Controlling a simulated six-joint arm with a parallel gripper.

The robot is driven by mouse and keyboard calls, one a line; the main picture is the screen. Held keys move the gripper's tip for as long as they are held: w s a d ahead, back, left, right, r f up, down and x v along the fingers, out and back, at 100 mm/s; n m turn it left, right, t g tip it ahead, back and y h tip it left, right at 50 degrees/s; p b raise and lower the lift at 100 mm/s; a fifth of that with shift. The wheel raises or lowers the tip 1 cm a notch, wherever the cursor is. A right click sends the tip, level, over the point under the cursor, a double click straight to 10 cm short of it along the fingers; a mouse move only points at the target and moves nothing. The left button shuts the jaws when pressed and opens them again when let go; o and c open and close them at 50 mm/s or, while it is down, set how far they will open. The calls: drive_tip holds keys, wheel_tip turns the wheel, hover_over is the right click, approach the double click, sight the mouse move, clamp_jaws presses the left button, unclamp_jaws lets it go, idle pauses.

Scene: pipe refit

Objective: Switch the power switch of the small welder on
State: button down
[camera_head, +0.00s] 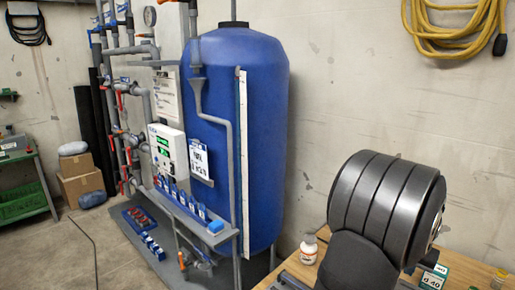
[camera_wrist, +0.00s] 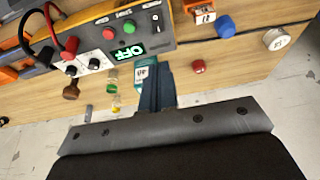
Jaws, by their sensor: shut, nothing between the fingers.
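The small welder (camera_wrist: 185,20) is at the top of the wrist view, with a grey front panel and a yellow-orange case edge. Its green display (camera_wrist: 130,52) reads OFF, upside down in the picture. A green button (camera_wrist: 130,29), a red button (camera_wrist: 106,34) and dark knobs sit on the panel. A small dark switch (camera_wrist: 156,21) shows near the panel's right end; I cannot read its position. My gripper (camera_wrist: 152,68) is shut and empty, its fingertips close to the panel's edge beside the display. I cannot tell whether they touch it. The head view does not show the welder.
Red and black cables (camera_wrist: 68,42) loop at the panel's left. On the wooden bench (camera_wrist: 230,55) lie a red cap (camera_wrist: 199,67), a blue cap (camera_wrist: 225,25) and a white-lidded jar (camera_wrist: 276,39). Small bottles (camera_wrist: 113,78) stand by my fingers. A blue tank (camera_head: 235,130) stands beyond.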

drive_tip(key=shift+v, duration=0.95)
drive_tip(key=c, duration=1.3)
unclamp_jaws()
wheel_tip(320, 180, up, 4)
drive_tip(key=w+d+g+y, duration=0.2)
drive_tip(key=g+y, duration=0.1)
wheel_tip(320, 180, down, 18)
drive_tip(key=shift+s+a+r, duration=0.1)
drive_tip(key=shift+a+r, duration=0.05)
drive_tip(key=shift+c, duration=0.3)
